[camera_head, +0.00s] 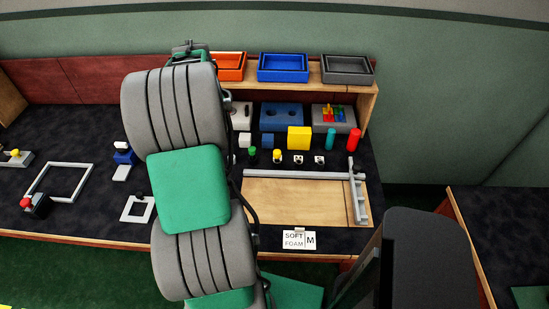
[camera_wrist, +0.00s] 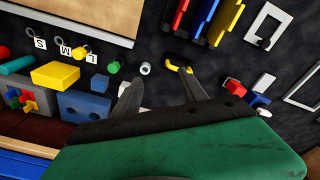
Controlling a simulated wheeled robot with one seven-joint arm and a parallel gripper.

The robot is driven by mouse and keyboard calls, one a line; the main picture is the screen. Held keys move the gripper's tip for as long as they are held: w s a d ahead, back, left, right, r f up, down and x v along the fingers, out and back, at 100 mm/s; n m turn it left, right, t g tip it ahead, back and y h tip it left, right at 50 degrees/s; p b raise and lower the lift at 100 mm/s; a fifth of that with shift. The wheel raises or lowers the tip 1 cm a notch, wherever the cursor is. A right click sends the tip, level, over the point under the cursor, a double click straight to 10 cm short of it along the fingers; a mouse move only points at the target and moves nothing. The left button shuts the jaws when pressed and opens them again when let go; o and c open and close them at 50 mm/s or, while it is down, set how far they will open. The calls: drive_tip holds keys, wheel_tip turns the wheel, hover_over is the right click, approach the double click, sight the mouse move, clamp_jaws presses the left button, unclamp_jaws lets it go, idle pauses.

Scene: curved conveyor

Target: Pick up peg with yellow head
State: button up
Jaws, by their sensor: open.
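A small peg with a yellow head (camera_head: 277,154) stands on the dark worktop, in the row in front of the yellow block. In the wrist view a yellow-headed peg (camera_wrist: 80,53) shows near the letter tags, left of my gripper. My gripper (camera_wrist: 160,74) is open, with nothing visible between its fingers. Its right fingertip appears close to a yellow hooked piece (camera_wrist: 180,68); I cannot tell whether they touch. In the head view my arm hides the fingers.
A green-headed peg (camera_head: 252,153) stands beside the yellow one. The yellow block (camera_head: 298,138), a cyan cylinder (camera_head: 331,138) and a red cylinder (camera_head: 354,139) stand close behind. A wooden board (camera_head: 295,199) lies in front. Trays (camera_head: 283,67) sit on the shelf.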

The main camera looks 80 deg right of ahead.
sight(277, 152)
drive_tip(key=s+d+f+m, duration=0.1)
drive_tip(key=s+d+f, duration=0.1)
drive_tip(key=s, duration=0.3)
drive_tip(key=s+d+f+m, duration=0.1)
drive_tip(key=s+d+f, duration=0.2)
drive_tip(key=s+d, duration=0.2)
drive_tip(key=s+d+f+m, duration=0.1)
drive_tip(key=s+d+f, duration=0.1)
drive_tip(key=s, duration=0.5)
drive_tip(key=shift+d+f+y, duration=0.4)
drive_tip(key=shift+d, duration=0.35)
drive_tip(key=f, duration=0.2)
drive_tip(key=f+p, duration=0.1)
drive_tip(key=f, duration=0.4)
drive_tip(key=shift+s+a+f+p, duration=0.1)
drive_tip(key=shift+s+p, duration=0.25)
drive_tip(key=shift+f, duration=0.4)
drive_tip(key=shift+c, duration=0.5)
clamp_jaws()
